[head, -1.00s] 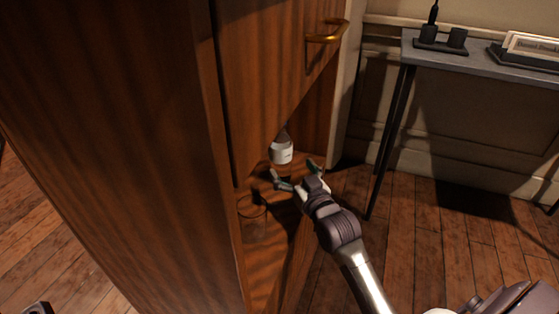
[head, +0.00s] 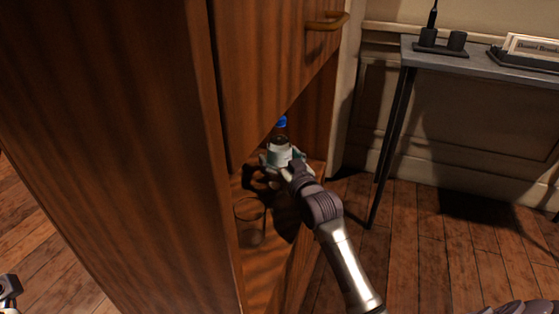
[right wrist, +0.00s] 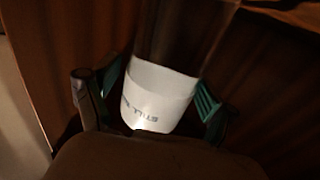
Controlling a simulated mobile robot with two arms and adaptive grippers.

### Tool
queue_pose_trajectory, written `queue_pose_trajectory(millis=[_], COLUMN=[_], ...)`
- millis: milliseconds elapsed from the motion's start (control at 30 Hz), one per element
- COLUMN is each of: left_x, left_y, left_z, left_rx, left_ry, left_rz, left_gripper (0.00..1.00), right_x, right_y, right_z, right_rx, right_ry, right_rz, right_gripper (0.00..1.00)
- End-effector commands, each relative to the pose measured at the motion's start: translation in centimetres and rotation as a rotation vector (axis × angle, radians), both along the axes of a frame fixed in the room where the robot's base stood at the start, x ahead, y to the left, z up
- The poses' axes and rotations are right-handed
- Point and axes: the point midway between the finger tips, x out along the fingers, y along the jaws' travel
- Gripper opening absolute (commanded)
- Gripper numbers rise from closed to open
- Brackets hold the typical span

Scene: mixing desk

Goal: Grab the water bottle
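The water bottle (head: 279,153), with a blue cap and a white label, stands near upright in the lower opening of the wooden cabinet. My right gripper (head: 283,164) reaches in at its lower part. In the right wrist view the bottle (right wrist: 156,98) fills the space between the fingers (right wrist: 163,92). The green pads lean inward on both sides and seem to touch it; the gripper looks shut on it. I cannot tell whether its base rests on the shelf. A piece of my left gripper (head: 9,288) shows at the lower left edge; its fingers are not clear.
The cabinet side (head: 110,130) fills the left, and its front with a brass handle (head: 327,21) overhangs the opening. A clear glass (head: 250,220) stands on the cabinet shelf at the left of my arm. A grey side table (head: 480,64) stands at right.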

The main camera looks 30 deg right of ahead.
Motion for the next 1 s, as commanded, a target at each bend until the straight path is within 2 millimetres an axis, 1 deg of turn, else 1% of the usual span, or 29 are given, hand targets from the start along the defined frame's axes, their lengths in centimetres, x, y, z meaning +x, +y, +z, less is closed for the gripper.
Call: queue_pose_trajectory(millis=[33,67,100,167,200,433,467,667,767,867,933,1000], left_x=[0.0,0.0,0.0,0.0,0.0,0.0,0.0,0.0,0.0,-0.1,0.0,0.0], left_y=[0.0,0.0,0.0,0.0,0.0,0.0,0.0,0.0,0.0,0.0,0.2,0.2], left_z=[0.0,0.0,0.0,0.0,0.0,0.0,0.0,0.0,0.3,0.6,-0.2,-0.4], left_rx=[0.000,0.000,0.000,0.000,0.000,0.000,0.000,0.000,0.000,-0.004,-0.005,-0.005], left_ry=[0.000,0.000,0.000,0.000,0.001,0.001,0.001,0.001,-0.001,-0.002,0.036,0.062], left_rz=[0.000,0.000,0.000,0.000,0.000,-0.001,-0.001,-0.001,-0.001,-0.001,-0.001,-0.003], left_gripper=[0.00,0.00,0.00,0.00,0.00,0.00,0.00,0.00,0.00,0.00,0.00,0.00], right_x=[0.0,0.0,0.0,0.0,0.0,0.0,0.0,0.0,0.0,0.0,0.0,0.0], right_y=[0.0,0.0,0.0,0.0,0.0,0.0,0.0,0.0,0.0,0.0,0.0,0.0], right_z=[0.0,0.0,0.0,0.0,0.0,0.0,0.3,0.3,0.6,1.4,2.3,3.6], right_rx=[0.000,0.000,0.000,0.000,0.000,0.000,0.000,0.000,0.000,-0.001,-0.001,-0.003], right_ry=[0.000,0.000,0.000,0.000,0.000,0.000,-0.006,-0.006,-0.006,-0.007,-0.008,-0.010], right_rz=[0.000,0.000,0.000,0.000,0.000,0.000,0.000,0.000,0.000,0.000,-0.001,-0.001], right_gripper=[0.69,0.65,0.58,0.48,0.41,0.03,0.02,0.02,0.02,0.02,0.02,0.02])
